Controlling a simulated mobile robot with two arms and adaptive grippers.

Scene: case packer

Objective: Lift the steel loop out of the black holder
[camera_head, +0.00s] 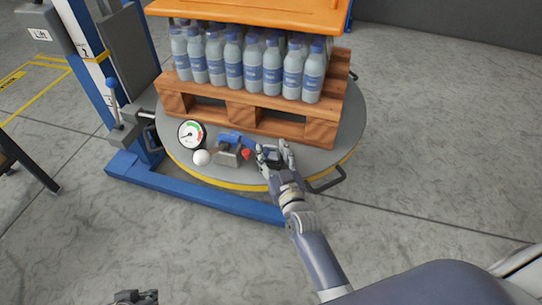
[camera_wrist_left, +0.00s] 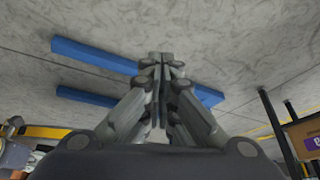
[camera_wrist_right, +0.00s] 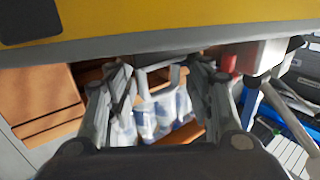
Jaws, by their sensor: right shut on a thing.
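My right gripper (camera_head: 275,150) is at the front edge of the round turntable (camera_head: 215,175). In the right wrist view, a thin grey steel loop (camera_wrist_right: 160,68) stands between its fingers, which are shut on it. The dark block beside the fingers in the head view looks like the black holder (camera_head: 268,160); the hand covers most of it. I cannot tell whether the loop is still seated in it. My left gripper (camera_wrist_left: 158,60) has its fingertips together and empty, away from the turntable; it also shows at the bottom edge of the head view (camera_head: 135,297).
A wooden pallet (camera_head: 245,118) of blue-capped bottles (camera_head: 250,65) stands just behind the right gripper. Left of it are a grey clamp with blue lever (camera_head: 228,155), a white ball (camera_head: 201,158) and a dial gauge (camera_head: 191,134). A blue lift frame (camera_head: 190,192) runs along the front; floor is clear.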

